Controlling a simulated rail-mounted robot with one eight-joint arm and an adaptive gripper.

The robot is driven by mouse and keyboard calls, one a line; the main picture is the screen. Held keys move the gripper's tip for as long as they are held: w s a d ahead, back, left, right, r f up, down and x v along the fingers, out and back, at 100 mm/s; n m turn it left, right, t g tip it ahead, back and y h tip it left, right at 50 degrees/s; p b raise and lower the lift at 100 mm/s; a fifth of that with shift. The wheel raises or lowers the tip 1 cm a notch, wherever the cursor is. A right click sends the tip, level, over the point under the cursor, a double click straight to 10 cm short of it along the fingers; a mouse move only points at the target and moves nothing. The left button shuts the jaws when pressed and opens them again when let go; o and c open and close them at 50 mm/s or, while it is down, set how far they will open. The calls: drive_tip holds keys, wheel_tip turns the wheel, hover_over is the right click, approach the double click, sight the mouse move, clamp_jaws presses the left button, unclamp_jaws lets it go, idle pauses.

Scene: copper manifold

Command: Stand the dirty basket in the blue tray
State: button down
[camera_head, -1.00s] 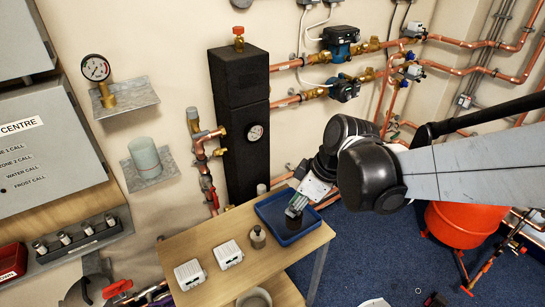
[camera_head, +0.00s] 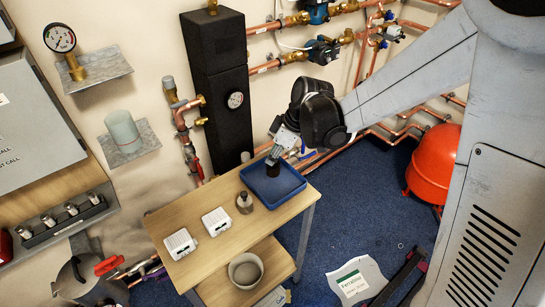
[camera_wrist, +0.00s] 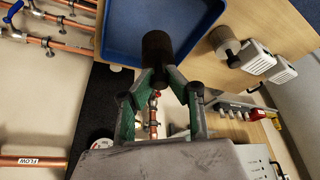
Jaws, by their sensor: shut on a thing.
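The dirty basket is a small dark brown cylinder (camera_head: 272,169); it also shows in the wrist view (camera_wrist: 157,45). My gripper (camera_head: 274,158) is shut on its near end, with both green-and-grey fingers meeting on it in the wrist view (camera_wrist: 160,78). The blue tray (camera_head: 288,193) lies at the right end of the wooden table, and its blue floor and rim show in the wrist view (camera_wrist: 118,35). The basket looks roughly upright over the rear part of the tray. I cannot tell whether its base touches the tray floor.
A grey-brown fitting with a narrow top (camera_head: 244,204) stands just left of the tray. Two white boxes (camera_head: 180,243) lie farther left. A round pot (camera_head: 246,270) is on the lower shelf. A tall black column (camera_head: 218,90) and copper pipes are behind the table.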

drive_tip(key=shift+w+f, duration=0.2)
drive_tip(key=shift+f, duration=1.9)
drive_tip(key=shift+f+b, duration=0.25)
drive_tip(key=shift+b, duration=0.15)
drive_tip(key=c, duration=1.7)
unclamp_jaws()
drive_tip(key=shift+c, duration=0.2)
drive_tip(key=shift+r, duration=0.1)
